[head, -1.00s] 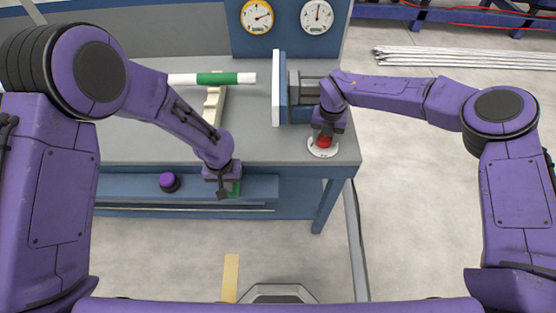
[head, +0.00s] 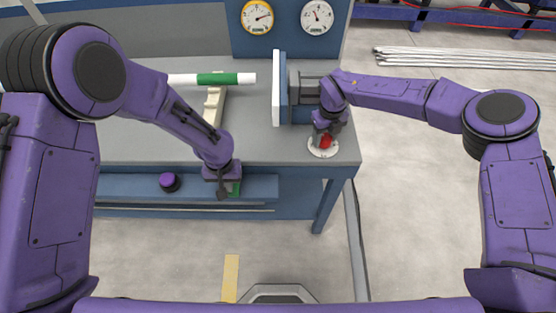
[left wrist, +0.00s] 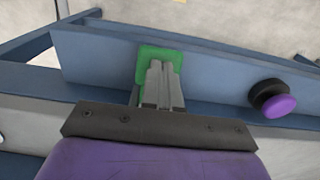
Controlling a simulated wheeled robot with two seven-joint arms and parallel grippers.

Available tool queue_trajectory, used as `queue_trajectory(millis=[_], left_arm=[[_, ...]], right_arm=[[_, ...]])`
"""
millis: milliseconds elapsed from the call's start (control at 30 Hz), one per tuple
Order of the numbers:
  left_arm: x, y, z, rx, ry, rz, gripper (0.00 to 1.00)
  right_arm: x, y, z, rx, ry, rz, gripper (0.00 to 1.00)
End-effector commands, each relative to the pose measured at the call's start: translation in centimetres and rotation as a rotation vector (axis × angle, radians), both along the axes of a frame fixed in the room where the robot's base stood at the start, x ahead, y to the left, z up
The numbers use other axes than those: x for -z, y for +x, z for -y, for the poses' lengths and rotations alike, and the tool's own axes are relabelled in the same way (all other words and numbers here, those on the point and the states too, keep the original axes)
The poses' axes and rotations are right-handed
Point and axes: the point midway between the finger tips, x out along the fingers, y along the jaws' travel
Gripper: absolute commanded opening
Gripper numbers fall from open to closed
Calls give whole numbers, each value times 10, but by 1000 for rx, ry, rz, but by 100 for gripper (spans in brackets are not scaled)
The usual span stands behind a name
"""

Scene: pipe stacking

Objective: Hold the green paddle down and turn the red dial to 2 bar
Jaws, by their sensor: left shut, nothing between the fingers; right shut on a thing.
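The green paddle (head: 237,188) is at the front rail of the bench. It also shows in the left wrist view (left wrist: 147,66), partly covered by my fingers. My left gripper (head: 224,193) is shut and empty, its fingertips (left wrist: 160,66) over the paddle and seemingly against it. How far the paddle is down cannot be told. The red dial (head: 326,142) sits on a white round plate (head: 322,153) at the bench's front right corner. My right gripper (head: 326,133) is shut on the dial from above. The white-rimmed gauge (head: 317,16) has its needle tilted up and left; its numbers are too small to read.
A yellow-rimmed gauge (head: 257,16) is beside the white one. A green-and-white pipe (head: 218,79) lies on a pale rest (head: 214,105). A blue and white block (head: 280,90) stands left of my right forearm. A purple knob (head: 169,182) is on the front rail.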

Motion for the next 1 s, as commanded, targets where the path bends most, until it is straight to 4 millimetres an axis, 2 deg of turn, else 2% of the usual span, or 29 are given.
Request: queue_trajectory(millis=[267, 500, 767, 1000], left_arm=[[1, 1, 0, 0, 0, 2, 0], [1, 1, 0, 0, 0, 2, 0], [1, 1, 0, -1, -1, 2, 0], [1, 1, 0, -1, -1, 2, 0]], right_arm=[[2, 2, 2, -35, -3, 7, 26], [2, 2, 2, -317, -6, 6, 26], [3, 1, 2, -340, -6, 4, 26], [5, 0, 2, -622, -7, 0, 26]])
